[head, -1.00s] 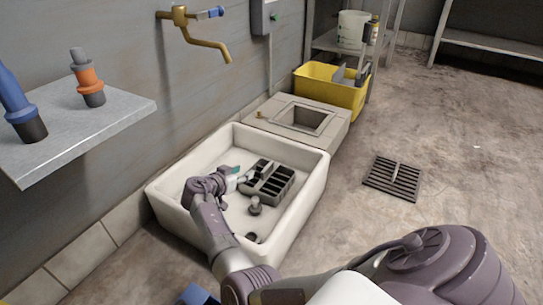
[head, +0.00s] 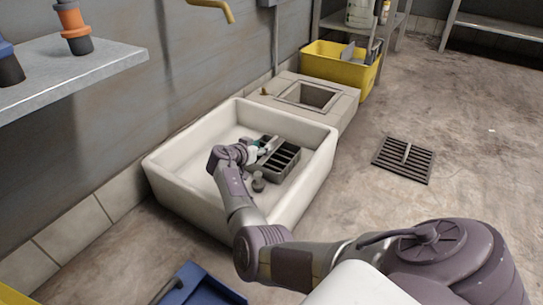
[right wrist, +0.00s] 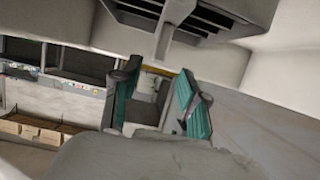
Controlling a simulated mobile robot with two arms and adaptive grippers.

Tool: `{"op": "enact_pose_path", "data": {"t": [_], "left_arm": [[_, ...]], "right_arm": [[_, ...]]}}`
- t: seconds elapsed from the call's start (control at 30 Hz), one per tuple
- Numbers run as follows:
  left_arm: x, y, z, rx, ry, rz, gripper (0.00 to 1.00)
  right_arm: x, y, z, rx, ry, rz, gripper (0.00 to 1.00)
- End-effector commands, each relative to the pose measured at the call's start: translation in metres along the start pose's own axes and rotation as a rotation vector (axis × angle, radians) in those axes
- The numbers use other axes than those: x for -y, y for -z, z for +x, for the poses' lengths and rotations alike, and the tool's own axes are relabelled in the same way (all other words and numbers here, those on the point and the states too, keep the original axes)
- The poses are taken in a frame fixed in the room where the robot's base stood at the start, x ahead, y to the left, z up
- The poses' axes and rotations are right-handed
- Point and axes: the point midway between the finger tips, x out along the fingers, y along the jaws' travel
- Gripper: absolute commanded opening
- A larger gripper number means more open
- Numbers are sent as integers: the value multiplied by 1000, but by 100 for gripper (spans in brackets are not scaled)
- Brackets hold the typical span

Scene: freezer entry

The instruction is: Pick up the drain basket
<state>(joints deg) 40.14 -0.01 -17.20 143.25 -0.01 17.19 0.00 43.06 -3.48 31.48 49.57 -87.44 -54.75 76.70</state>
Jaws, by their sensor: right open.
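The drain basket (head: 284,164) is a dark slotted box inside the white sink (head: 170,183) on the floor, near its right side. It also shows at the top of the right wrist view (right wrist: 215,20), with a grey bar (right wrist: 165,38) extending from it. My right gripper (head: 262,147) is over the basket's left and back part in the head view. In the wrist view its teal-padded fingers (right wrist: 158,98) are apart, with the bar's end near the gap between them. I cannot tell whether they touch it. My left gripper is not in view.
A floor block with a square opening (head: 312,95) and a yellow bin (head: 325,70) stand behind. A slotted grate with a handle (head: 404,158) lies on the floor at right. A blue object (head: 200,285) is in front of the sink.

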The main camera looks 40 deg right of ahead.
Motion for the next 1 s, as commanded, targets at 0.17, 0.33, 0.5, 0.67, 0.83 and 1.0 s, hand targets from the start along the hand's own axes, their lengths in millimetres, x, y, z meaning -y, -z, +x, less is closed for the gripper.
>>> {"op": "enact_pose_path", "data": {"t": [0.17,0.33,0.5,0.67,0.83,1.0], "left_arm": [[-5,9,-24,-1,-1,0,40],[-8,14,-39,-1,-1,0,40],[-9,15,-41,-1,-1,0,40],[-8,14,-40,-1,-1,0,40],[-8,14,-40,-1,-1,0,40],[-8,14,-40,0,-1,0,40]], "right_arm": [[-3,-5,24,0,-2,2,44],[-3,-3,46,0,0,1,44],[-3,0,51,1,0,-1,44],[-3,1,51,1,0,-1,44],[-3,1,50,1,0,-1,15],[-3,0,50,1,0,-1,0]]}}
